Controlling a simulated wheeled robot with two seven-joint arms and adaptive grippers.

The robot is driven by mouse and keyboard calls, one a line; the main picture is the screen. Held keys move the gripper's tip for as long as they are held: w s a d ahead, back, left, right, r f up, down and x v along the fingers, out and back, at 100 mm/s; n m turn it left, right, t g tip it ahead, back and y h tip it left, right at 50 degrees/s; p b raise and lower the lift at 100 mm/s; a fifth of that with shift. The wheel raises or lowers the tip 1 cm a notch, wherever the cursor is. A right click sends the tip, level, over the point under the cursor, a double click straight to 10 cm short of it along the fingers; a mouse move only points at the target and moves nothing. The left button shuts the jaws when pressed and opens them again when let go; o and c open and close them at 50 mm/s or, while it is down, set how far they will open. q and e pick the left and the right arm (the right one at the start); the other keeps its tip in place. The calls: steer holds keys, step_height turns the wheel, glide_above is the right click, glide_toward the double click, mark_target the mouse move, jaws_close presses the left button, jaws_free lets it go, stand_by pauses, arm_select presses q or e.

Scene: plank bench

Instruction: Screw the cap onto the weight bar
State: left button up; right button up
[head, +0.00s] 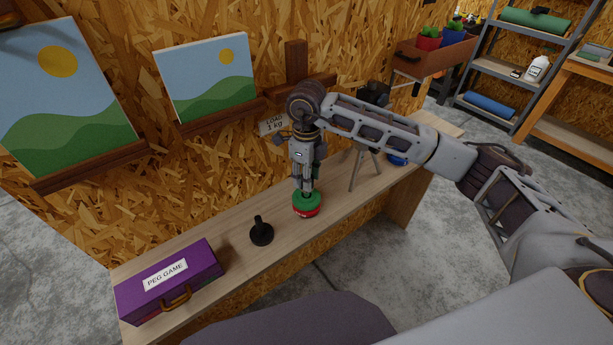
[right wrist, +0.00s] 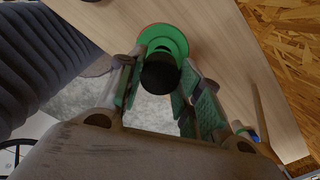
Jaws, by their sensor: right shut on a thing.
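A green disc (head: 302,197) lies over a red disc (head: 306,212) on the bench, forming a low upright stack. My right gripper (head: 306,190) points straight down just above this stack. It is shut on a black round piece, which looks like the cap (right wrist: 160,74); the green disc (right wrist: 168,38) shows behind it in the right wrist view. The weight bar under the cap is hidden, and I cannot tell whether the two touch. My left gripper is not in view.
The plank bench (head: 235,262) carries a purple PEG GAME box (head: 170,281) at the left. A small tripod (head: 364,168) and a blue item (head: 396,160) stand right of my gripper. The bench between box and black base is clear.

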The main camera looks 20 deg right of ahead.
steer(key=shift+f+m, duration=0.1)
steer(key=shift+m, duration=0.3)
steer(key=shift+m, duration=1.2)
steer(key=o, duration=1.2)
steer(key=shift+c, duration=0.2)
step_height(320, 180, up, 12)
